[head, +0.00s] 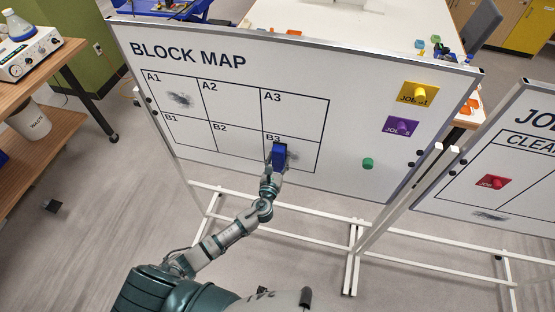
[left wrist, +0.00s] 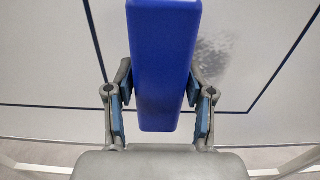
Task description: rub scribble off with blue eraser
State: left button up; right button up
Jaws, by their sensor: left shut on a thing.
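The blue eraser (head: 278,155) is at cell B3 of the whiteboard (head: 357,124) titled BLOCK MAP. My left gripper (head: 274,168) is shut on it; in the left wrist view the eraser (left wrist: 163,65) stands between the two fingers (left wrist: 160,105). A grey scribble (left wrist: 208,62) shows just right of the eraser in the wrist view, partly hidden behind it. Another dark scribble (head: 180,100) lies in cell A1. I cannot tell whether the eraser touches the board. My right gripper is not in view.
Yellow (head: 416,94), purple (head: 401,126) and green (head: 368,163) pieces are on the board's right. A second whiteboard (head: 517,163) stands at right with a red piece (head: 493,183) and a scribble (head: 489,216). White stand bars (head: 300,208) run below the board.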

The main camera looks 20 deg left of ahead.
aim_at(308, 160)
pick_arm(q)
jog(key=shift+w+d+r+p, duration=0.1)
jog(key=shift+w+d+p, duration=0.1)
jog(key=shift+d, duration=2.45)
jog(key=shift+w+d+p, duration=0.15)
jog(key=shift+d, duration=2.5)
jog(key=shift+s+a+p, duration=0.15)
jog(key=shift+s+a, duration=0.05)
jog(key=shift+a, duration=2.6)
jog(key=shift+s+a+p, duration=0.15)
jog(key=shift+a, duration=2.65)
jog(key=shift+s+d, duration=0.15)
jog(key=shift+s, duration=1.35)
jog(key=shift+s+d, duration=0.1)
jog(key=shift+s, duration=1.35)
jog(key=shift+s, duration=0.1)
jog(key=shift+s+d, duration=0.1)
jog(key=shift+s, duration=1.3)
